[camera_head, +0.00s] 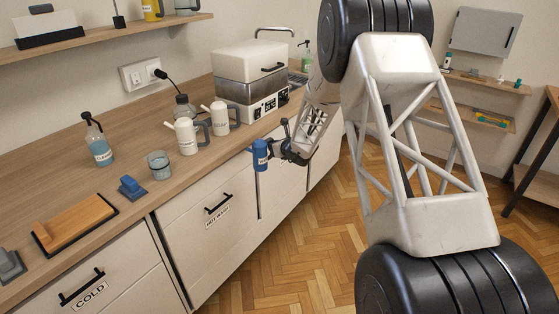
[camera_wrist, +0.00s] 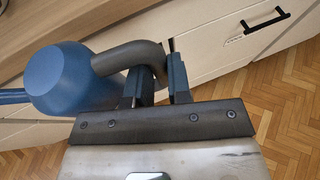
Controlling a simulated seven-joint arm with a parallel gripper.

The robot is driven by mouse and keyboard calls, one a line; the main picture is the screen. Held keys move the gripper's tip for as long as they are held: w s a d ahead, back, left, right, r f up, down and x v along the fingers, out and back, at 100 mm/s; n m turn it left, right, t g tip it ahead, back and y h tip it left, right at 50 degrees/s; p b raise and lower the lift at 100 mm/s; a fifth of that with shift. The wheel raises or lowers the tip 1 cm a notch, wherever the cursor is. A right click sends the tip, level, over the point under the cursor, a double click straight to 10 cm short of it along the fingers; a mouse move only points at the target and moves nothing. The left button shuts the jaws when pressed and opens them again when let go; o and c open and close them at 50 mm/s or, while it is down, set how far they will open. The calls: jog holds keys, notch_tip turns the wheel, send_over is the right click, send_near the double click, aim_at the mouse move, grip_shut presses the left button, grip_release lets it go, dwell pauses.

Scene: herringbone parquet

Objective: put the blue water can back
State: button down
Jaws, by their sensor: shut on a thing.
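The blue water can (camera_head: 260,155) hangs in the air just in front of the counter's front edge, above the floor side of the drawers. My gripper (camera_head: 285,150) is to its right, shut on its dark grey handle. In the wrist view, the blue can body (camera_wrist: 68,82) fills the left side, and its curved handle runs between my fingers (camera_wrist: 155,82). The can's far side is hidden there. Two white cans with grey handles stand on the counter, a left one (camera_head: 187,137) and a right one (camera_head: 220,119).
The wooden counter (camera_head: 130,170) holds a spray bottle (camera_head: 98,145), a glass beaker (camera_head: 159,165), a small blue object (camera_head: 131,188), a wooden board (camera_head: 75,223) and a white-and-steel machine (camera_head: 250,80). Drawers with black handles are below. Open parquet (camera_head: 300,250) lies to the right.

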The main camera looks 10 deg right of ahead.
jog(key=w+a+r+n+g+y, duration=0.1)
jog(key=w+a+r+n+y, duration=0.1)
jog(key=w+a+r, duration=0.6)
jog(key=w+a+r+n+g+y, duration=0.1)
jog(key=a+r+n+g, duration=0.15)
jog(key=r, duration=0.85)
jog(key=w+a+r+m+t, duration=0.1)
jog(key=a+r, duration=0.2)
jog(key=a, duration=0.3)
jog(key=a+r+m+t, duration=0.1)
jog(key=a+r, duration=0.3)
jog(key=a, duration=0.2)
jog(key=shift+s+a+f+m+t+h, duration=0.75)
jog(key=shift+a+m+h, duration=1.4)
jog(key=shift+a, duration=2.4)
jog(key=shift+s+a+f+m+t+h, duration=0.75)
jog(key=shift+a+m+h, duration=1.35)
jog(key=shift+a, duration=2.45)
jog(key=s+a+f+m+g+h, duration=0.2)
jog(key=s+a+f+m+h, duration=0.3)
jog(key=s+h, duration=0.3)
jog(key=shift+s+f+m+h, duration=0.3)
jog(key=shift+f+m+h, duration=0.15)
jog(key=shift+m, duration=0.45)
jog(key=shift+g, duration=0.25)
jog(key=shift+f, duration=4)
